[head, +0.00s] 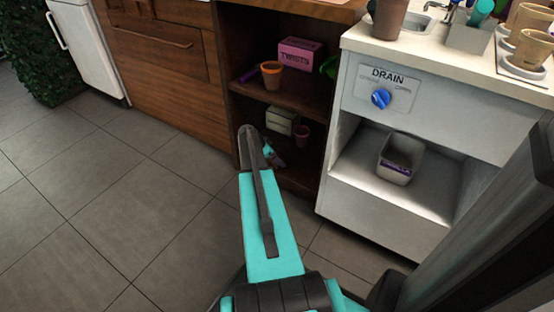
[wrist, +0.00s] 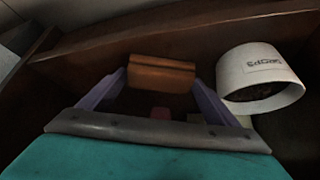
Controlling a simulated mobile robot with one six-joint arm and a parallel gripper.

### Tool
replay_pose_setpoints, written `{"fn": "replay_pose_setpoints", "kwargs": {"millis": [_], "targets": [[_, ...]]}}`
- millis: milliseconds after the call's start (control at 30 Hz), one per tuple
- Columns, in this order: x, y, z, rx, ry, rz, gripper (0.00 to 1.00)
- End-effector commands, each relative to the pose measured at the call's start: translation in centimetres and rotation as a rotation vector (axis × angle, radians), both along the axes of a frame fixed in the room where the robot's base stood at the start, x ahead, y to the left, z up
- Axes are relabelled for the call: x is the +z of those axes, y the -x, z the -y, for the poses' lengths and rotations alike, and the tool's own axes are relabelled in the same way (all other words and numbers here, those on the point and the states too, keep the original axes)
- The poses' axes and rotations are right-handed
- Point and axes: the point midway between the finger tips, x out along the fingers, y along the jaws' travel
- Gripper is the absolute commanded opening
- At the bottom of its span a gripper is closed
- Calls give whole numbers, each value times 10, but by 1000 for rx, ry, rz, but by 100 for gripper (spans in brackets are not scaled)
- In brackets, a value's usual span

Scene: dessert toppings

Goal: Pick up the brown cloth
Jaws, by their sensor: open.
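A folded orange-brown piece, which looks like the brown cloth (wrist: 161,70), lies in the dark wooden shelf unit in the wrist view. My gripper (wrist: 158,84) is open, with its purple fingers spread to either side of the cloth's near edge. I cannot tell whether the fingers touch it, and nothing is clearly held. In the head view my gripper (head: 272,157) reaches down to the low part of the brown shelf unit (head: 320,92). The cloth cannot be made out there; my arm covers part of that area.
A white tub (wrist: 259,80) with dark contents stands right of the fingers. A pink box (head: 300,53) and orange pot (head: 271,75) stand on the upper shelf; a cream box (head: 283,121) and pink pot (head: 302,135) stand below. A white counter unit (head: 338,165) flanks the shelves.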

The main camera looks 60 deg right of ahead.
Motion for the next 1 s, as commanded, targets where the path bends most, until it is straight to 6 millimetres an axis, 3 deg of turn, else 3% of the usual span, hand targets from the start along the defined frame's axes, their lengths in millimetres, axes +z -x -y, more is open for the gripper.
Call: {"fn": "replay_pose_setpoints", "kwargs": {"millis": [300, 500, 567, 1000], "targets": [[0, 0, 0, 0, 0, 0, 84], [0, 0, 0, 0, 0, 0, 52], [0, 0, 0, 0, 0, 0, 48], [11, 0, -1, 1, 0, 0, 48]]}}
